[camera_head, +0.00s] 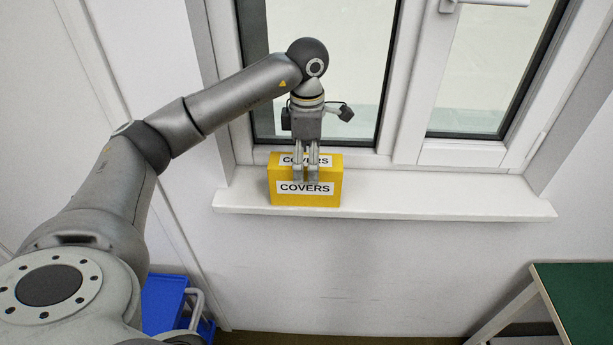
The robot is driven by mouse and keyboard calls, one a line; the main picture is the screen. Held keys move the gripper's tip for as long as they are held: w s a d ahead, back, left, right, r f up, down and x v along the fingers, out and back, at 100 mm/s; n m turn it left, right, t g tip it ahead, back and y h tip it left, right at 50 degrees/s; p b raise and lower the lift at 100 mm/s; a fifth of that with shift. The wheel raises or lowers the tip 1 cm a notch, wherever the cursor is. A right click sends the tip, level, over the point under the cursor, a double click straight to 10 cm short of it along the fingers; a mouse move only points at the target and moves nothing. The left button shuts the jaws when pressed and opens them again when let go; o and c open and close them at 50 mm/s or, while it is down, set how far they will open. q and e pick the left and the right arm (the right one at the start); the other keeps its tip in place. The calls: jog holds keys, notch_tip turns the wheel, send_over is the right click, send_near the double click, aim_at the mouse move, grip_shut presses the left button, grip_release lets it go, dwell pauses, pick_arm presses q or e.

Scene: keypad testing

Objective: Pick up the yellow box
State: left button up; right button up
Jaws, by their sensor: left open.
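The yellow box (328,189) with white labels reading "COVERS" stands on the white window sill (440,195), toward its left end. My left gripper (305,181) points down at the box, its fingers in front of the top and the upper front face. The fingers are open with a narrow gap between them. I cannot tell whether they touch the box. Part of the upper label is hidden behind the fingers. My right gripper is not in view.
A white-framed window (400,100) rises right behind the sill. The sill to the right of the box is bare. A green-topped table (585,300) stands at the lower right. A blue cart or bin (163,303) is at the lower left, beside my arm.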

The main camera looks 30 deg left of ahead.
aim_at(283, 191)
pick_arm(q)
jog(key=f, duration=0.1)
jog(key=f+p, duration=0.1)
jog(key=f, duration=0.1)
jog(key=shift+s+a+p, duration=0.1)
jog(key=shift+s+p, duration=0.15)
jog(key=shift+p, duration=0.15)
jog(key=shift+f, duration=0.55)
jog(key=shift+w, duration=0.1)
jog(key=c, duration=1.2)
jog(key=shift+c, duration=0.3)
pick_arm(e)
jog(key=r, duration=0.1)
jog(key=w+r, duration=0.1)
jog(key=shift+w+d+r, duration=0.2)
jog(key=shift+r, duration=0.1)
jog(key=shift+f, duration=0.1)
